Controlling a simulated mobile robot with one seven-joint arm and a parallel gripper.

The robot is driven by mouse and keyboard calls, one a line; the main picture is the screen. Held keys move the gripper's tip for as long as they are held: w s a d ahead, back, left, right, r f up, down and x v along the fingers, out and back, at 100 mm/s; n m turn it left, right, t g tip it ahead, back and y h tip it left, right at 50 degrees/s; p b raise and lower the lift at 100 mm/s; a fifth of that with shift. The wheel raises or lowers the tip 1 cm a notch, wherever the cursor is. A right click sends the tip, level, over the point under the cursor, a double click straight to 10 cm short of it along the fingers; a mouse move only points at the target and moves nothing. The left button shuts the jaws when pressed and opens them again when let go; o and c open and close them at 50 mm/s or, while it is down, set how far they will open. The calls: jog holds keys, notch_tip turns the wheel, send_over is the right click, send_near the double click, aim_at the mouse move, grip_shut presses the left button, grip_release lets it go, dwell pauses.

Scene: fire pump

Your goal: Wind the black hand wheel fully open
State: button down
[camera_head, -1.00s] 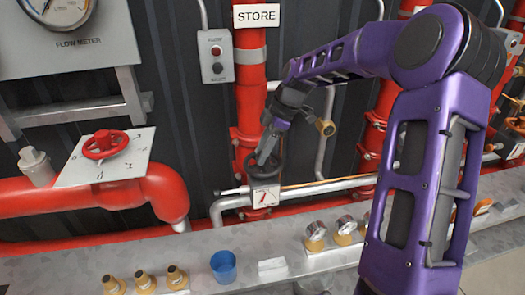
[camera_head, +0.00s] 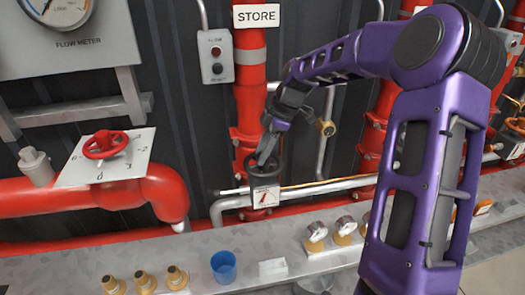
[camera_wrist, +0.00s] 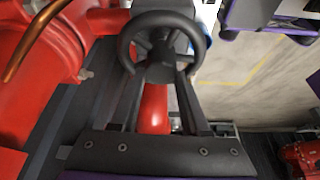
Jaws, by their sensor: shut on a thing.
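The black hand wheel (camera_head: 264,171) sits low on the pipework, above a small white plate with a red mark (camera_head: 265,197). In the wrist view the wheel (camera_wrist: 126,42) fills the upper middle, with its dark rim, spokes and hub facing me. My gripper (camera_head: 265,158) comes down on it from above. In the wrist view my gripper (camera_wrist: 160,68) has its two dark fingers reaching in at the wheel, one on each side of the hub. It is shut on the wheel. The fingers hide part of the spokes, and the exact contact points are hard to see.
A red hand wheel (camera_head: 105,144) stands on a white marked plate at left. The grey ledge (camera_head: 200,250) below holds brass fittings (camera_head: 145,281), a blue cup (camera_head: 223,266) and gauges (camera_head: 315,235). A red pipe (camera_head: 249,100) rises behind my gripper. A grey pipe (camera_head: 325,187) runs beside the wheel.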

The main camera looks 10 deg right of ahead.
jog(key=shift+s+f, duration=0.15)
jog(key=shift+s, duration=0.05)
jog(key=shift+a+r+n+g+p, duration=0.1)
jog(key=shift+r+n+g+p, duration=0.15)
jog(key=shift+n+p, duration=0.45)
jog(key=shift+n+g+p, duration=0.55)
jog(key=shift+n+p, duration=0.45)
jog(key=shift+f+n, duration=0.25)
jog(key=shift+n, duration=0.45)
jog(key=n+g, duration=0.1)
jog(key=n, duration=0.2)
jog(key=shift+g+h, duration=0.3)
jog(key=shift+h, duration=0.1)
jog(key=shift+c, duration=1.1)
grip_release()
jog(key=shift+r, duration=0.1)
jog(key=shift+r, duration=3.55)
